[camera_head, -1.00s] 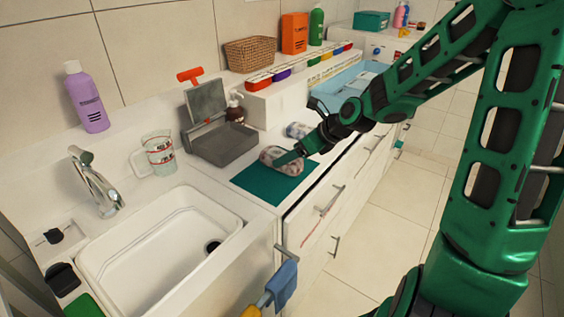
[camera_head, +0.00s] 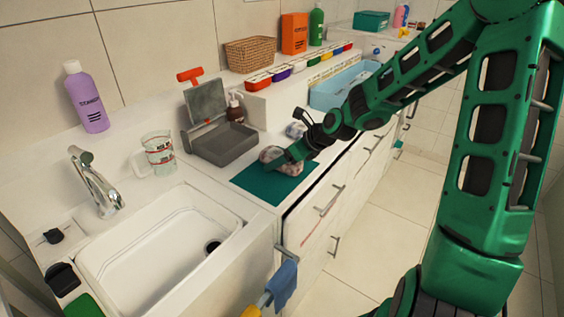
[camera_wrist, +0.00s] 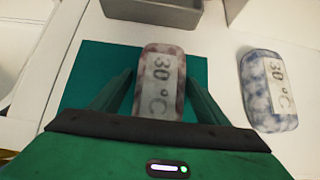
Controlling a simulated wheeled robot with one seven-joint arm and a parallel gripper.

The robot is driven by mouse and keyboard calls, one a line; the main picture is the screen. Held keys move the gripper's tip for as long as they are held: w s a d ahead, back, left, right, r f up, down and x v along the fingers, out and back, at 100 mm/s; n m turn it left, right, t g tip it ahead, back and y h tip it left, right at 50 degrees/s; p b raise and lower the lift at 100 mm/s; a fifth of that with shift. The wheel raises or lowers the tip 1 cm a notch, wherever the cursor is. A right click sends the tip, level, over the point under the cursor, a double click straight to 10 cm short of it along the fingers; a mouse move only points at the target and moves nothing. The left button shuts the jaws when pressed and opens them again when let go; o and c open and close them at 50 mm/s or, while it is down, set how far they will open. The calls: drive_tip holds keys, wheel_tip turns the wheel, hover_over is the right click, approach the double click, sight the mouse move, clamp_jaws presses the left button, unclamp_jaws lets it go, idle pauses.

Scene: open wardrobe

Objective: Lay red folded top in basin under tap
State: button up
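The red folded top (camera_head: 293,169) is a rounded, mottled reddish-grey bundle lying on a teal mat (camera_head: 257,182) on the counter. In the wrist view the red folded top (camera_wrist: 161,68) carries a white "30 °C" label. My gripper (camera_wrist: 158,80) is open, with one green finger on each side of the top and gaps showing between. In the head view my gripper (camera_head: 287,157) is low over the mat and partly hides the top. The white basin (camera_head: 150,262) is empty at lower left, with the chrome tap (camera_head: 95,183) behind it.
A similar blue-mottled top (camera_wrist: 268,88) lies right of the mat in the wrist view. A grey open box (camera_head: 222,145), a glass cup (camera_head: 159,155) and a purple bottle (camera_head: 87,98) stand along the counter. A blue cloth (camera_head: 282,283) hangs at the counter front.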

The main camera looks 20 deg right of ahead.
drive_tip(key=c, duration=0.9)
drive_tip(key=shift+r, duration=0.1)
drive_tip(key=shift+r, duration=0.45)
drive_tip(key=r, duration=0.3)
drive_tip(key=shift+s+a+r, duration=0.15)
drive_tip(key=shift+a+r, duration=0.1)
drive_tip(key=shift+a, duration=0.05)
drive_tip(key=s+a+r, duration=0.5)
drive_tip(key=a+r, duration=0.1)
drive_tip(key=a, duration=0.3)
drive_tip(key=shift+s+a+r, duration=0.2)
drive_tip(key=shift+a, duration=0.1)
